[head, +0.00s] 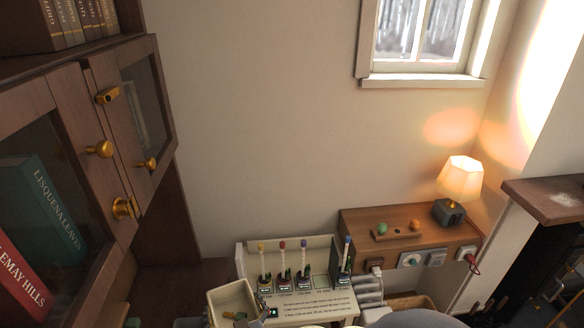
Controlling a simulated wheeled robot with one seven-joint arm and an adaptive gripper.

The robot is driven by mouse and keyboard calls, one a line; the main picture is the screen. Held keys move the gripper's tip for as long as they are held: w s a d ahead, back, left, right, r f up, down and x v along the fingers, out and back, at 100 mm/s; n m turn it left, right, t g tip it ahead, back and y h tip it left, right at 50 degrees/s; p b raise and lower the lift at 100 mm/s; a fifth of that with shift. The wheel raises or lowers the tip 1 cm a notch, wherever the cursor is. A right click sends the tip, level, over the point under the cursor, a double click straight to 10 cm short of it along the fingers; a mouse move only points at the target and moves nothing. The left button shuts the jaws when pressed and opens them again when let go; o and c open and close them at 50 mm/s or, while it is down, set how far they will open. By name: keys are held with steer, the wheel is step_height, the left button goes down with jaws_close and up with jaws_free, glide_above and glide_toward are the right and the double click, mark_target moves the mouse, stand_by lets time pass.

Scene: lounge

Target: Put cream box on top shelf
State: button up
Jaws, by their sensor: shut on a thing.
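A small open-topped cream box (219,299) is at the bottom of the head view, left of the middle, with a few small green and orange-brown pieces inside. My gripper (262,308) is at its right side, shut on its wall; the fingertips are small and partly hidden. The lower part of the box is cut off by the frame. The top shelf of the dark wooden bookcase (108,44) is at the upper left, above the glass doors, with a row of brown books (72,22) on it.
One glass door (133,110) with brass knobs stands out from the bookcase. A cream rack (318,308) with several coloured-top tubes stands right of the box. A wooden wall unit (360,222) carries a lit lamp (459,180). The wall between bookcase and window is bare.

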steer(key=w+d+f+m+h, duration=0.1)
steer(key=d+f, duration=0.3)
steer(key=d, duration=0.7)
steer(key=w+d+f+m+t+h, duration=0.1)
steer(key=w+d+f, duration=0.3)
steer(key=d, duration=0.8)
steer(key=w+d+f+m+h, duration=0.2)
steer(key=d+f+m+h, duration=0.1)
steer(key=d, duration=0.8)
steer(key=shift+w+d+f+h, duration=0.3)
steer(key=shift+f, duration=0.1)
